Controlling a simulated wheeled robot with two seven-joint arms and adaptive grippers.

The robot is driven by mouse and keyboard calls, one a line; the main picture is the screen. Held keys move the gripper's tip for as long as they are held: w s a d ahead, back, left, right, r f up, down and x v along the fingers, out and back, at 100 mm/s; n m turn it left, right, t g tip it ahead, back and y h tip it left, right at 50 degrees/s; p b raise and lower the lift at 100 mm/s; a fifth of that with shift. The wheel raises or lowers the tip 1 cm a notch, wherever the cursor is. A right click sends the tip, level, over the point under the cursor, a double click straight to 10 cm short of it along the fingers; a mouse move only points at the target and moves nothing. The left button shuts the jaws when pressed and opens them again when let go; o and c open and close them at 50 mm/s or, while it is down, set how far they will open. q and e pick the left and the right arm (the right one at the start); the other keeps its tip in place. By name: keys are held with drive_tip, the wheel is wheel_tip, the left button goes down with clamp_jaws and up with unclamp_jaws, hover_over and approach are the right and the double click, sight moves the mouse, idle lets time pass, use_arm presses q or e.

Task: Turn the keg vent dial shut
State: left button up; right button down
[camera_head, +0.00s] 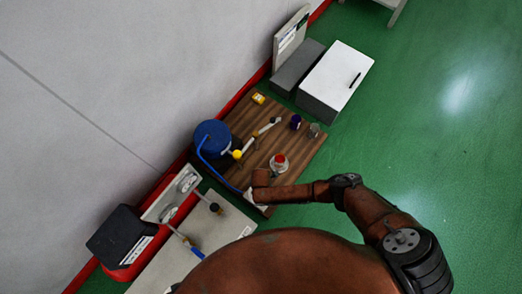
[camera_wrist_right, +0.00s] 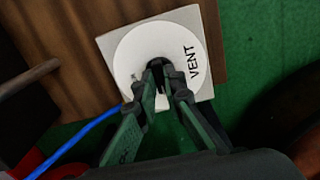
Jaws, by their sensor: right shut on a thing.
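The vent dial (camera_wrist_right: 135,52) is a white disc marked VENT on a pale square plate (camera_wrist_right: 108,40), seen in the right wrist view. A small black knob (camera_wrist_right: 155,64) stands at its centre. My right gripper (camera_wrist_right: 163,72) has its dark fingertips closed around the knob and hides part of it. Small lettering at the disc's left side is too small to read. In the head view the blue keg (camera_head: 212,137) stands on the wooden table, and a blue hose (camera_head: 213,171) runs from it towards the plate. My left gripper is not in view.
The wooden table (camera_head: 306,153) also holds a red-and-white item (camera_head: 279,162), a yellow-topped item (camera_head: 237,155), a dark blue container (camera_head: 295,121) and a clear glass (camera_head: 314,130). A white-topped box (camera_head: 338,78) stands beyond it. Green floor (camera_head: 430,130) is clear at right.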

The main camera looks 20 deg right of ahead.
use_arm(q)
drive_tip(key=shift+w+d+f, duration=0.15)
use_arm(e)
drive_tip(key=shift+n, duration=1.1)
drive_tip(key=c, duration=2)
unclamp_jaws()
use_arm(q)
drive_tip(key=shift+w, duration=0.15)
use_arm(e)
wheel_tip(320, 180, up, 12)
drive_tip(key=shift+s+d, duration=0.1)
